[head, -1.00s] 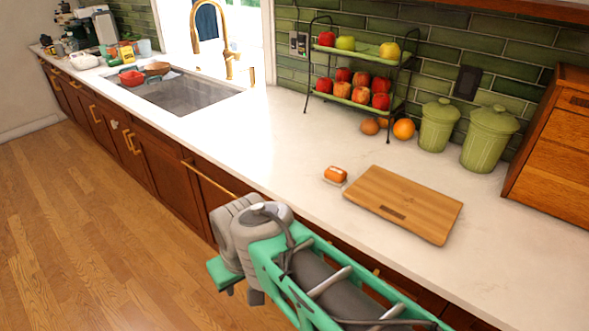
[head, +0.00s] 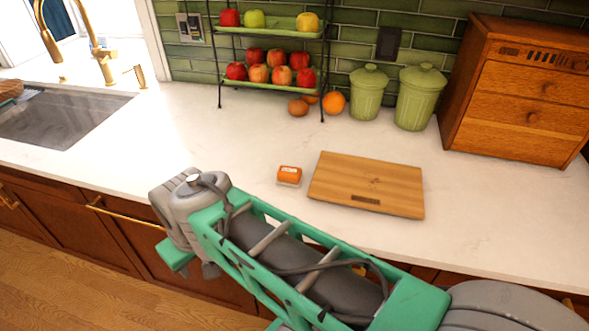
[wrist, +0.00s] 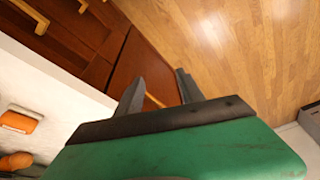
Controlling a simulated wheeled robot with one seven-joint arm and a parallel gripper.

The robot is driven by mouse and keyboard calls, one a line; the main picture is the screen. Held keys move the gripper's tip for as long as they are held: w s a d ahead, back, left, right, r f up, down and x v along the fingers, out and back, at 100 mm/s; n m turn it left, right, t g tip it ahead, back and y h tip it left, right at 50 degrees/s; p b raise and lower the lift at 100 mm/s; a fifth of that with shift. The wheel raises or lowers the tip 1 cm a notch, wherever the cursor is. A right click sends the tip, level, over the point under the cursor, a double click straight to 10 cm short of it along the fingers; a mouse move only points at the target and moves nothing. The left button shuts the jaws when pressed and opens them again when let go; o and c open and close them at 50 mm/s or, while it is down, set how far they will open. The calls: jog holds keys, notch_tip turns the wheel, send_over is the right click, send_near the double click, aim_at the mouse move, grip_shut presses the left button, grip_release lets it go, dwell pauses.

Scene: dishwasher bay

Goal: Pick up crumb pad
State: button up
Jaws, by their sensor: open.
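The crumb pad appears to be the small orange block with a pale base (head: 289,175) lying on the white counter, just left of a wooden cutting board. It also seems to show at the left edge of the wrist view (wrist: 22,118). My gripper (wrist: 156,86) is open, with two dark fingers apart and nothing between them. It hangs in front of the counter edge, over the cabinet fronts and floor, away from the pad. In the head view my arm hides most of it.
The cutting board (head: 366,186) lies right of the pad. Behind stand a two-tier fruit rack (head: 268,87), loose fruit including an orange (head: 333,103), two green canisters (head: 368,93) and a wooden drawer box (head: 525,95). A sink (head: 60,118) is at left. Counter left of the pad is clear.

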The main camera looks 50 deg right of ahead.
jog(key=o, duration=0.4)
jog(key=shift+n+y, duration=0.5)
jog(key=shift+n, duration=0.1)
jog(key=w+d+r, duration=0.1)
jog(key=w+d, duration=0.1)
jog(key=w+d+r+p, duration=0.1)
jog(key=w+d, duration=0.1)
jog(key=w+d+r, duration=0.1)
jog(key=w+d, duration=0.1)
jog(key=shift+w+d+r+p, duration=0.3)
jog(key=shift+w+d+r, duration=0.1)
jog(key=shift+o, duration=0.5)
jog(key=w+d+r+n+p, duration=0.1)
jog(key=w+d, duration=0.1)
jog(key=d, duration=0.7)
jog(key=shift+w+r+y, duration=0.25)
jog(key=shift+w+y, duration=0.15)
jog(key=n+t+y+p, duration=0.1)
jog(key=n+t+p, duration=0.1)
jog(key=n, duration=0.1)
send_over(290, 171)
jog(key=s+d, duration=0.2)
jog(key=shift+s+a, duration=0.1)
jog(key=shift+s, duration=0.05)
jog(key=x, duration=0.6)
jog(key=shift+s+a+f, duration=0.15)
jog(key=shift+s+f, duration=0.05)
jog(key=shift+f, duration=0.25)
jog(key=shift+w+f, duration=0.2)
jog(key=shift+f, duration=0.25)
